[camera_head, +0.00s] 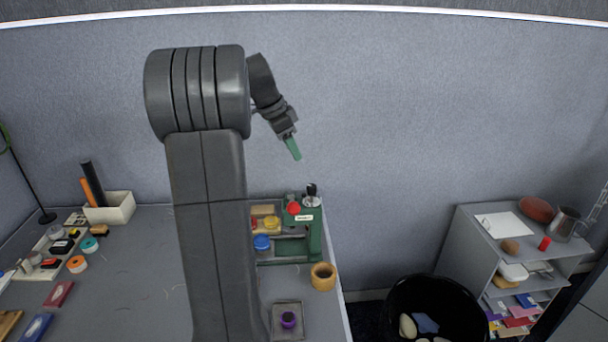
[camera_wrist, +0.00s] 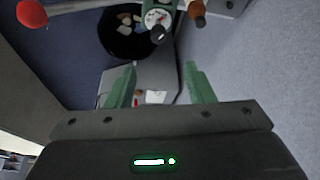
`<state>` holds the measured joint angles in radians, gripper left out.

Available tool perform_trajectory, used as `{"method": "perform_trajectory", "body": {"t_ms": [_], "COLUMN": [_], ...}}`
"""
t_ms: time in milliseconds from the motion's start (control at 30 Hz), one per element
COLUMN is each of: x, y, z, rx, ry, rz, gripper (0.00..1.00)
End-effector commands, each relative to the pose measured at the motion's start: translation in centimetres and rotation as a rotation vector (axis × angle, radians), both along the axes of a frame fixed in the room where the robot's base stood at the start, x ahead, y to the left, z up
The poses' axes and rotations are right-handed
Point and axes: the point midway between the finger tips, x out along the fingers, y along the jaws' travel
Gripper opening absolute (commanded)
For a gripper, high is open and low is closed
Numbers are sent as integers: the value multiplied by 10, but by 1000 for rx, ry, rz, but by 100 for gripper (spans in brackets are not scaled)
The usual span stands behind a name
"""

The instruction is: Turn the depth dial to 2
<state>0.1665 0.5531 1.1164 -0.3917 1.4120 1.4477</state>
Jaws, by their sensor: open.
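A green machine (camera_head: 314,238) stands near the right end of the table, partly hidden behind my arm. A round white dial (camera_head: 312,202) sits on its top, with a black knob beside it. The dial also shows at the top of the wrist view (camera_wrist: 154,18), with a dark knob (camera_wrist: 158,35) at its lower edge. I cannot read its setting. My gripper (camera_head: 294,150) is above the machine, apart from it. Its two green fingers (camera_wrist: 160,82) are spread, with nothing held between them.
A red knob (camera_head: 293,208) is beside the dial. A wooden cup (camera_head: 323,276) and a tray (camera_head: 279,329) with a purple item stand in front. A black bin (camera_head: 436,293) and grey shelf (camera_head: 462,240) are to the right. The space around my gripper is clear.

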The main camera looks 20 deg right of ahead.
Motion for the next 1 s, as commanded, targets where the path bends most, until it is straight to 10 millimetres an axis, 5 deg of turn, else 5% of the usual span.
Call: {"method": "perform_trajectory", "body": {"t_ms": [600,1000], "x": [-1,0], "y": [-42,-52], "z": [-100,-127], "rx": [2,0], "ry": [6,1], "rz": [-1,1], "gripper": [48,48]}}
